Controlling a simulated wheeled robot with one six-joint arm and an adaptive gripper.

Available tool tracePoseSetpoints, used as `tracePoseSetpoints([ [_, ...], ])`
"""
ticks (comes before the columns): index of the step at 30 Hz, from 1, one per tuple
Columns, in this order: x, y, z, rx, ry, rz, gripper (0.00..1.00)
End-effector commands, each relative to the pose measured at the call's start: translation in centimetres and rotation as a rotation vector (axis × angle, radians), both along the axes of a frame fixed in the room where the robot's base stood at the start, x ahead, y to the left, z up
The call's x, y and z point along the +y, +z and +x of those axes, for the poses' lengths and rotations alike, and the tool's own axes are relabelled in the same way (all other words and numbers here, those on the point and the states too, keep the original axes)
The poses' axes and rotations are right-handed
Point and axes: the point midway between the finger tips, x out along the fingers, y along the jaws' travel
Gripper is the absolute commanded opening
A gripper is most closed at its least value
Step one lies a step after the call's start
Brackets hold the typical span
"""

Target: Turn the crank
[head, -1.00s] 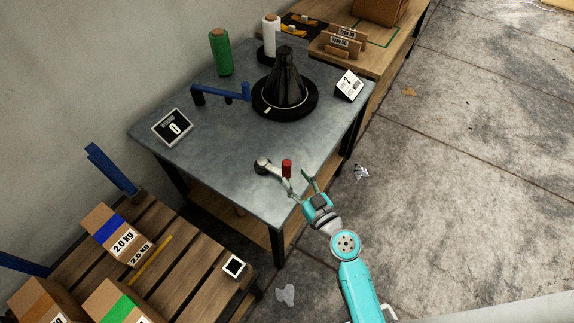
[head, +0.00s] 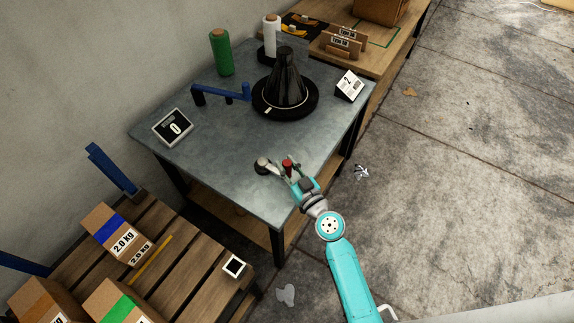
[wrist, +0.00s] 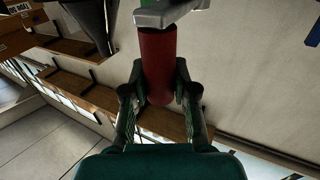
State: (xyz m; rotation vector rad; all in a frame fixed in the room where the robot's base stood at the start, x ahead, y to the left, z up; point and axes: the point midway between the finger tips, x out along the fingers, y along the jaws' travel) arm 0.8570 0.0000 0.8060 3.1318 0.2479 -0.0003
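The crank is at the near corner of the grey metal table (head: 215,150). My gripper (head: 289,172) is at the red handle, reaching in from the lower right. In the wrist view, the red handle (wrist: 158,65) stands between the two fingers of my gripper (wrist: 160,85). The finger pads flank it closely on both sides and appear to touch it. The grey crank arm (wrist: 165,12) crosses the top of that view. The hub is not clearly seen there.
A pallet with boxes (head: 185,240) lies at lower left. Floor at right is open.

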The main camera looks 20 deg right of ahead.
Motion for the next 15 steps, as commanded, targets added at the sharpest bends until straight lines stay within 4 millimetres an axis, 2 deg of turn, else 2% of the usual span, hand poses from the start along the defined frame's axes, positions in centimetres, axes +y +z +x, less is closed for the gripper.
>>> tracePoseSetpoints([
  [15,-0.62,0.01,0.39,0.000,0.060,0.002,0.00],
])
